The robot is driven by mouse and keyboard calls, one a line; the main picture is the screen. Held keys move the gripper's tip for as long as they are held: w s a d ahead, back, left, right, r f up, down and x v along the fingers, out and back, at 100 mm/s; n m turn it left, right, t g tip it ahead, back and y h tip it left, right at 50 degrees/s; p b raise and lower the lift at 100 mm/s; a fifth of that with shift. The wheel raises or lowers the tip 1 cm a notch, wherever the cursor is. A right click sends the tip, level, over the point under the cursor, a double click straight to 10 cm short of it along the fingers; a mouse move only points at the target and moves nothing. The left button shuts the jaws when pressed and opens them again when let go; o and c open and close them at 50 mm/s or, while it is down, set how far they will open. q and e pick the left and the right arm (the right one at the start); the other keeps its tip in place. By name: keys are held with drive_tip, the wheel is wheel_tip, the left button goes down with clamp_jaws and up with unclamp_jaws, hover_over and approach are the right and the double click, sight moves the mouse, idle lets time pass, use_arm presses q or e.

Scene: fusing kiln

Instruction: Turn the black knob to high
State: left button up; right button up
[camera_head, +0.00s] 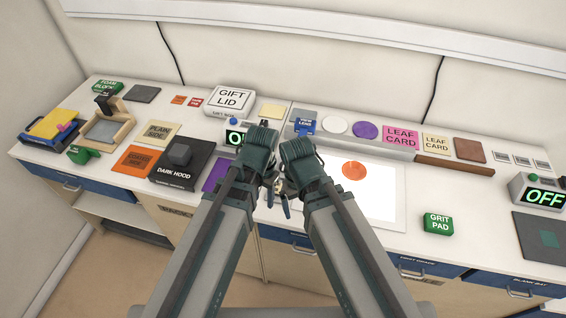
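A grey control box (523,185) at the right edge shows a green OFF display (545,198). A black knob (562,182) sits at its upper right, cut by the picture edge. A second box with a green display (235,137) stands behind my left gripper, which hides most of it. A small dark part (264,122) shows above that gripper and may be a knob. My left gripper (268,186) and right gripper (284,194) are close together over the middle of the counter. Their fingertips overlap in view, so I cannot tell how far they are open.
A green grit pad (438,223) and a white sheet with an orange disc (354,170) lie right of my grippers. A dark hood box (180,165) stands to the left. A dark mat (530,243) lies before the right box.

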use_arm(q)
drive_tip(key=o, duration=0.3)
drive_tip(key=w+m, duration=0.2)
drive_tip(key=w, duration=0.1)
drive_tip(key=w+d+r+m+h, duration=0.1)
drive_tip(key=w+m, duration=0.1)
drive_tip(key=w, duration=0.2)
drive_tip(key=w+m+h, duration=0.1)
drive_tip(key=w+m, duration=0.1)
drive_tip(key=w, duration=0.2)
drive_tip(key=shift+d+r+g+p, duration=0.15)
drive_tip(key=shift+d+g+p, duration=0.15)
drive_tip(key=shift+p, duration=0.1)
drive_tip(key=shift+o, duration=0.2)
drive_tip(key=w+a+r+m+h, duration=0.1)
drive_tip(key=w+r+m+h, duration=0.1)
drive_tip(key=w+m, duration=0.6)
drive_tip(key=w+h, duration=0.1)
drive_tip(key=w, duration=0.2)
drive_tip(key=shift+m+p, duration=0.4)
drive_tip(key=b+x, duration=1.3)
drive_tip(key=shift+s+d+f, duration=0.1)
drive_tip(key=shift+f, duration=0.25)
clamp_jaws()
